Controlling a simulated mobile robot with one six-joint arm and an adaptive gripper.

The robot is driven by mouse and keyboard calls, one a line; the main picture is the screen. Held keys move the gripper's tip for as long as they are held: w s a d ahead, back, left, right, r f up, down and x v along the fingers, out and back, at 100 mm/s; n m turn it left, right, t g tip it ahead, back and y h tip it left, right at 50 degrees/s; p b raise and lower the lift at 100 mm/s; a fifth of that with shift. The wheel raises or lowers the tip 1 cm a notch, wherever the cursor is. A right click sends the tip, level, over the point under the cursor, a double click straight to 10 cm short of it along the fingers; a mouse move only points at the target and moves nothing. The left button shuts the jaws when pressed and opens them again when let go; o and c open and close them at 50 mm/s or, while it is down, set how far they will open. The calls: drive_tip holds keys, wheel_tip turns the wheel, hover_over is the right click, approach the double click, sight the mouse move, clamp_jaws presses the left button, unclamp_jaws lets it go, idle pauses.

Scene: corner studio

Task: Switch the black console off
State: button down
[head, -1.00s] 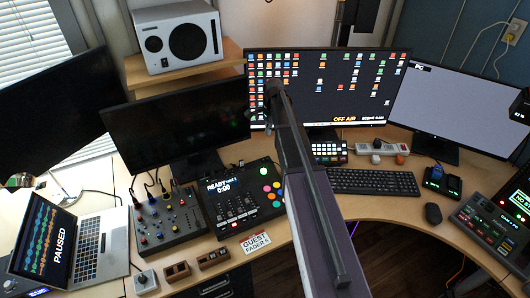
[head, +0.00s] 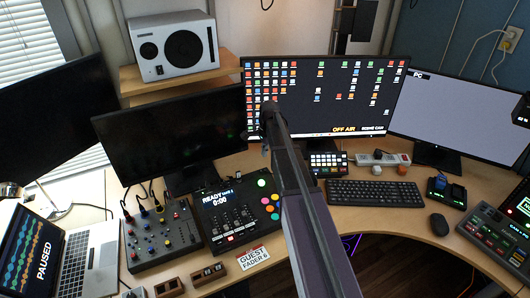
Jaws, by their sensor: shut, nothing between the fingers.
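The black console (head: 232,228) lies on the desk left of my arm, with faders and coloured round pads. Its small screen (head: 217,197) is lit and reads READY and 0:00. My gripper (head: 265,147) shows only as a small dark shape at the far end of my arm, in front of the middle monitor, beyond and above the console. It looks shut and empty, apart from the console. No power switch can be made out on the console.
A grey mixer (head: 161,240) with cables stands left of the console, and a laptop (head: 52,262) stands farther left. A GUEST FADER 6 card (head: 253,257) lies at the front. Monitors (head: 322,96) line the back; a keyboard (head: 375,192) and mouse (head: 439,224) lie right of my arm.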

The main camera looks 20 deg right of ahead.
sight(263, 171)
drive_tip(key=shift+s+a+f+b, duration=0.1)
drive_tip(key=shift+a+f+b, duration=0.05)
drive_tip(key=shift+f+b, duration=1.2)
drive_tip(key=shift+w+a+f+b, duration=0.1)
drive_tip(key=shift+a+f+b, duration=0.1)
drive_tip(key=shift+f+b, duration=1.1)
drive_tip(key=shift+s+a+f+b, duration=0.1)
drive_tip(key=shift+a+f+b, duration=0.05)
drive_tip(key=shift+f+b, duration=1.2)
drive_tip(key=shift+d+f, duration=0.2)
